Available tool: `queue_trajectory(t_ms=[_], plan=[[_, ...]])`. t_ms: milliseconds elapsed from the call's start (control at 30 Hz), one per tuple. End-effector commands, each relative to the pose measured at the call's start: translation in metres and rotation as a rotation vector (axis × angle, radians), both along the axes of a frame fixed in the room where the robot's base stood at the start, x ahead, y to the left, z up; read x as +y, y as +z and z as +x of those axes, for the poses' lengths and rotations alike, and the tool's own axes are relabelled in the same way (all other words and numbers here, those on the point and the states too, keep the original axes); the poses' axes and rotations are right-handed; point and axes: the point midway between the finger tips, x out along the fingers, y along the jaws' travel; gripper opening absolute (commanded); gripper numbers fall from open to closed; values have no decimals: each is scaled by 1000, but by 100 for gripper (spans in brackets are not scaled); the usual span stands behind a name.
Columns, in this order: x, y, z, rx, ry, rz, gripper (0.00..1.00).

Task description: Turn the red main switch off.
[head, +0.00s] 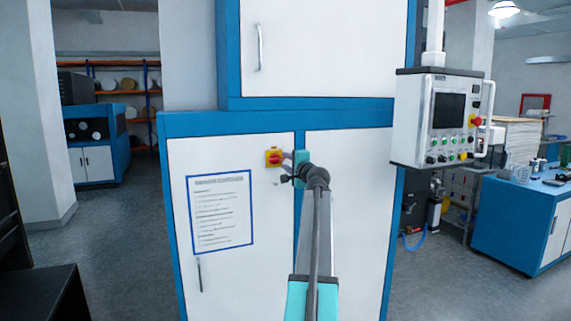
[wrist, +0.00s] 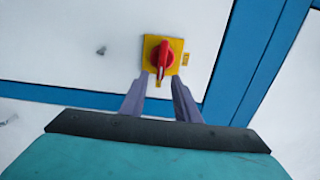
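The red main switch (head: 273,158) is a red rotary handle on a yellow square plate, on the upper right of the white cabinet door. In the wrist view the red handle (wrist: 166,56) stands roughly upright, slightly tilted, on its yellow plate (wrist: 151,50). My gripper (head: 287,160) is at the switch, coming from the right in the head view. In the wrist view my gripper (wrist: 160,77) is open, its two grey fingers apart with the handle's lower end in the gap between their tips. I cannot tell whether either finger touches the handle.
The blue-framed cabinet (head: 230,124) carries a printed notice (head: 221,211) and a door handle (head: 199,274). A control panel (head: 440,118) with buttons and a red knob hangs at the right. A blue workbench (head: 520,218) stands further right. Open floor lies to the left.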

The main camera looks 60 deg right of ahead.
Motion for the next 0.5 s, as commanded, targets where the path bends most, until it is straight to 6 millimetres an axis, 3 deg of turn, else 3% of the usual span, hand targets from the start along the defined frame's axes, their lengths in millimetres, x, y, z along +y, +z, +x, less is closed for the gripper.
queue_trajectory(t_ms=[500], plan=[[39, -3, -51, 0, 0, 0, 29]])
